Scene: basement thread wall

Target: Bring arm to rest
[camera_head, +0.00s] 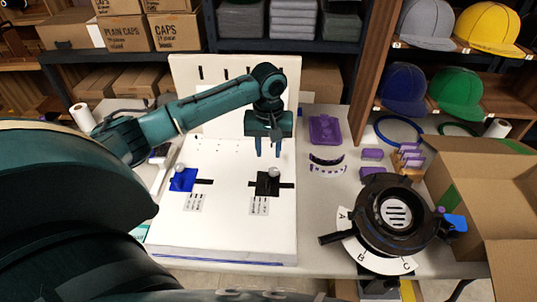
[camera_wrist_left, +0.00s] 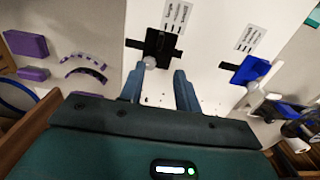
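My left arm (camera_head: 205,105) reaches in from the left over the white board (camera_head: 225,225). Its gripper (camera_head: 268,153) points down above the board, between the upright panel and the black fixture (camera_head: 266,185). The two fingers are apart with nothing between them, as the left wrist view (camera_wrist_left: 159,85) also shows. The black fixture (camera_wrist_left: 157,45) appears beyond the fingertips there, apart from them as far as I can tell. A blue fixture (camera_head: 182,180) sits on the board further left and shows in the wrist view (camera_wrist_left: 250,70). My right gripper is not in view.
An upright cream panel (camera_head: 192,75) stands behind the arm. To the right are purple blocks (camera_head: 372,154), a purple tray (camera_head: 325,131), a black round device (camera_head: 393,212) with lettered plate, and an open cardboard box (camera_head: 490,185). Shelves with caps (camera_head: 457,93) stand behind.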

